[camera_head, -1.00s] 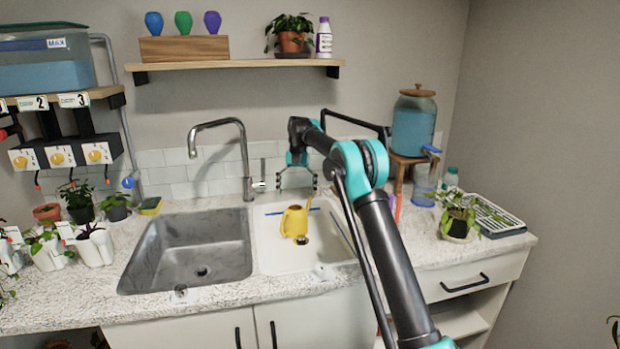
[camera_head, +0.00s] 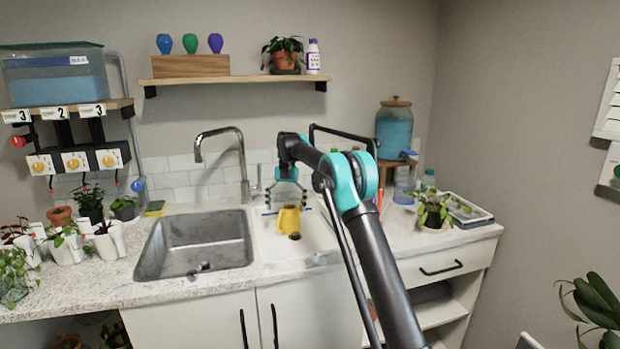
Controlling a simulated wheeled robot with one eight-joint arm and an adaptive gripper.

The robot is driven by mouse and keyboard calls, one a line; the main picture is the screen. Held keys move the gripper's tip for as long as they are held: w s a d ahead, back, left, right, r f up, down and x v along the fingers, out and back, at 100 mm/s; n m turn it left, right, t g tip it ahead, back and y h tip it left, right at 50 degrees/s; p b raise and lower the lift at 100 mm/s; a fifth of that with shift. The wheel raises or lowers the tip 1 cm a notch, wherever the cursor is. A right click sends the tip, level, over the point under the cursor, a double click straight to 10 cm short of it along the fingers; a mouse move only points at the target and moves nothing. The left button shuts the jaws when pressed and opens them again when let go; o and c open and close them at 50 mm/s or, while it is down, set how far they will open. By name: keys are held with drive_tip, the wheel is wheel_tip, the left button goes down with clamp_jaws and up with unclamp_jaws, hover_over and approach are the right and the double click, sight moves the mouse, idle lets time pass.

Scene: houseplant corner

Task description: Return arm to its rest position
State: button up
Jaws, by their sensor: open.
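My arm reaches up from the lower right over the counter. My gripper (camera_head: 286,199) hangs fingers down above the white sink basin (camera_head: 268,246), with its fingers apart. A yellow watering can (camera_head: 289,219) stands in that basin, just below the gripper. The fingertips overlap the can's top in the picture, and I cannot tell whether they touch it. Nothing is seen held between the fingers. My upper arm hides part of the counter and cabinet on the right.
The faucet (camera_head: 243,160) rises left of my gripper, behind the metal sink (camera_head: 193,246). A wall shelf (camera_head: 235,80) hangs above. A blue-filled dispenser (camera_head: 394,131) and a potted plant (camera_head: 433,208) stand to the right. Several pots crowd the counter's left end.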

drive_tip(key=s+d+m+t, duration=0.1)
drive_tip(key=s+d+m, duration=0.4)
drive_tip(key=s+d+m+t, duration=0.2)
drive_tip(key=s+d+m, duration=0.3)
drive_tip(key=d+m, duration=0.1)
drive_tip(key=s+d+m+t, duration=0.1)
drive_tip(key=s+d+m, duration=0.4)
drive_tip(key=d+m, duration=0.1)
drive_tip(key=shift+s+f+y, duration=0.15)
drive_tip(key=shift+s+y, duration=0.15)
drive_tip(key=s+d+f+m+t, duration=0.1)
drive_tip(key=s+d+f+m, duration=0.2)
drive_tip(key=s+m, duration=0.3)
drive_tip(key=s+d+f+m+t, duration=0.2)
drive_tip(key=s+d+f+m, duration=0.2)
drive_tip(key=s, duration=0.8)
drive_tip(key=s+d+f+m+t+h, duration=0.1)
drive_tip(key=s+d+f+m, duration=0.3)
drive_tip(key=s+m, duration=0.3)
drive_tip(key=shift+s+f+m+t, duration=0.3)
drive_tip(key=shift+s+f, duration=0.45)
drive_tip(key=shift+s, duration=0.3)
